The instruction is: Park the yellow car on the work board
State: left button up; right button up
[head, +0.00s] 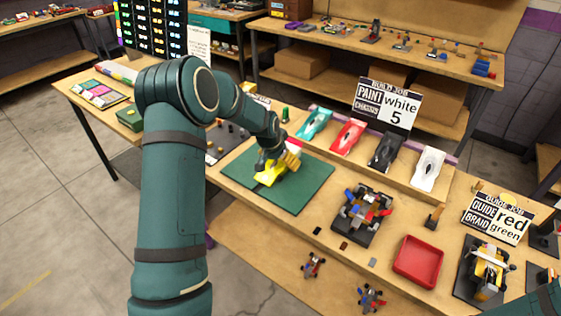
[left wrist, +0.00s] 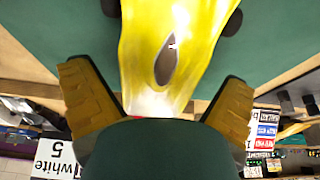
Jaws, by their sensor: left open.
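The yellow car (head: 270,174) sits on the green work board (head: 310,180), with a red and white end under my left gripper (head: 274,158). In the left wrist view the yellow car (left wrist: 150,25) has a dark oval opening and dark wheels, with the green board (left wrist: 55,30) behind it. My left gripper (left wrist: 160,108) is open, with one ridged finger on each side of the car's narrower end and a gap visible beside it. The gripper hides part of the car in the head view. My right gripper is not in view.
Teal, red, black and white car bodies (head: 429,169) stand on a raised shelf behind the board. To the right are a chassis in a stand (head: 362,212), a red tray (head: 418,261) and another chassis (head: 487,268). A dark mat with small parts (head: 222,142) lies left of the board.

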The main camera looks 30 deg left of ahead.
aim_at(272, 169)
pick_arm(q)
jog(key=v, duration=1.1)
jog(key=shift+d, duration=0.1)
